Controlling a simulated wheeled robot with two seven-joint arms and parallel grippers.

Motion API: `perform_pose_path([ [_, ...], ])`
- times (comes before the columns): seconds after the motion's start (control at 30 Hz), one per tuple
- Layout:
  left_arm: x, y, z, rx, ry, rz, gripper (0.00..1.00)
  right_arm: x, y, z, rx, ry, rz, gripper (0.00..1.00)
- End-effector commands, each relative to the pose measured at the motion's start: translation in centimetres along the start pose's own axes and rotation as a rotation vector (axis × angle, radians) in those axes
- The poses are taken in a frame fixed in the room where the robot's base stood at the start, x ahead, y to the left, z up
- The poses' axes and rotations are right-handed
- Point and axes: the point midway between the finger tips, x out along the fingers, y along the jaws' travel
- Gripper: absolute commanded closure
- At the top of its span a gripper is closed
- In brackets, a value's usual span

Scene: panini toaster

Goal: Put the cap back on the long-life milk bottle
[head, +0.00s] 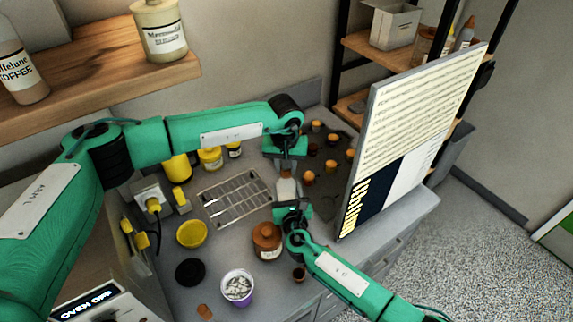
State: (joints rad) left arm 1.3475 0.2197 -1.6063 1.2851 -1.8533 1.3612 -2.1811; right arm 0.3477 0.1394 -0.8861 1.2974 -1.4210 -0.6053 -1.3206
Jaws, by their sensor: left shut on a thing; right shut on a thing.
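The long-life milk bottle (287,188) is a small pale bottle standing upright near the middle of the counter. My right gripper (290,207) reaches in from the front and is shut on the bottle's lower body, hiding part of it. My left gripper (287,166) points down from above and is shut on a small brownish cap (286,173) at the bottle's top. The cap is in line with the neck. It is too small to tell whether cap and neck touch.
A metal rack (235,197) lies to the left. A brown jar (267,241), a yellow bowl (192,233), a black round item (189,272) and a purple-white cup (237,287) stand in front. Several small orange-topped jars stand behind right, beside a large upright board (415,125).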

Motion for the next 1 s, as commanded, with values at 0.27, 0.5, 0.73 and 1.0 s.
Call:
perform_pose_path([
  [0.27, -0.05, -0.21, -0.12, 0.415, 0.001, 0.048, 0.93, 0.03, -0.04, 0.07, 0.001, -0.001, -0.001, 1.00],
  [0.5, -0.02, -0.25, -0.14, 0.590, 0.002, 0.069, 0.93, 0.03, -0.05, 0.06, 0.001, -0.001, -0.001, 1.00],
  [0.73, -0.02, -0.27, -0.16, 0.598, 0.002, 0.069, 0.93, 0.02, -0.06, 0.06, 0.001, -0.001, -0.001, 1.00],
  [1.0, -0.01, -0.27, -0.14, 0.597, 0.001, 0.069, 0.50, 0.02, -0.05, 0.06, 0.001, -0.001, -0.001, 1.00],
])
